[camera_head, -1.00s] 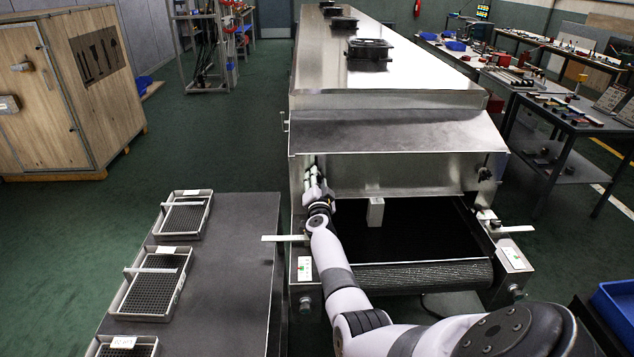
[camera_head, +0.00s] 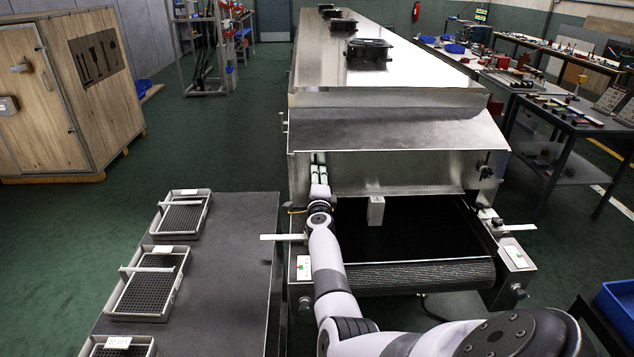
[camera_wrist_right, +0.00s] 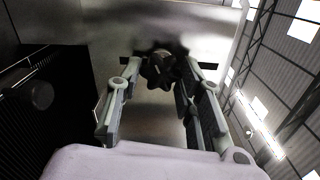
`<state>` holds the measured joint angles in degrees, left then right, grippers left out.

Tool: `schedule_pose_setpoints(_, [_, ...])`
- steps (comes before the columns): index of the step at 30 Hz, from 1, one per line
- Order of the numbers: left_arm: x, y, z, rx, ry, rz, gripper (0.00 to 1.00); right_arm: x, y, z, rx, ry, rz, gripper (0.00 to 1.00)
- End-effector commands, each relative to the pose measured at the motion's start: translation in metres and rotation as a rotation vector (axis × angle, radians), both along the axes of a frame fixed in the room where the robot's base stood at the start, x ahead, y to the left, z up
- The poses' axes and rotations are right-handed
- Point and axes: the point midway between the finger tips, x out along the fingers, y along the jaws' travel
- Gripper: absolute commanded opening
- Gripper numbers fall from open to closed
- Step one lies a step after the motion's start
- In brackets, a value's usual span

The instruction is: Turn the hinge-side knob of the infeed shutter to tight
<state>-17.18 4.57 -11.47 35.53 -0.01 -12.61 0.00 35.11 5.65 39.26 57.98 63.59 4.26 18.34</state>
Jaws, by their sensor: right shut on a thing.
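The infeed shutter (camera_head: 400,173) is a shiny metal panel across the dryer's mouth, above the black belt. My right gripper (camera_head: 319,168) is at the left end of this panel and covers the knob there in the head view. In the right wrist view, a dark lobed knob (camera_wrist_right: 160,69) sits on the metal face between the two fingers of my right gripper (camera_wrist_right: 164,80), which is shut on it. Its tight or loose setting cannot be read. A second dark knob (camera_head: 486,172) is at the panel's right end. My left gripper is not in view.
The belt (camera_head: 420,274) runs out below the shutter, with a small pale block (camera_head: 376,211) hanging over it. A grey table (camera_head: 235,260) with several mesh trays stands at the left. A blue bin (camera_head: 617,305) is at the lower right.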

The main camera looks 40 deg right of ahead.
Motion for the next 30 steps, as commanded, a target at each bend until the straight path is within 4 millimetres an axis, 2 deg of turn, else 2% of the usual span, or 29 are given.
schedule_pose_setpoints(15, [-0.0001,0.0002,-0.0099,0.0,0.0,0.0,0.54,-0.0001,0.0007,-0.004,0.29,-0.24,0.0,0.06])
schedule_pose_setpoints(30, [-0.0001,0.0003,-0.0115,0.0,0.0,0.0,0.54,0.0,0.001,-0.0045,0.361,-0.299,-0.001,0.06])
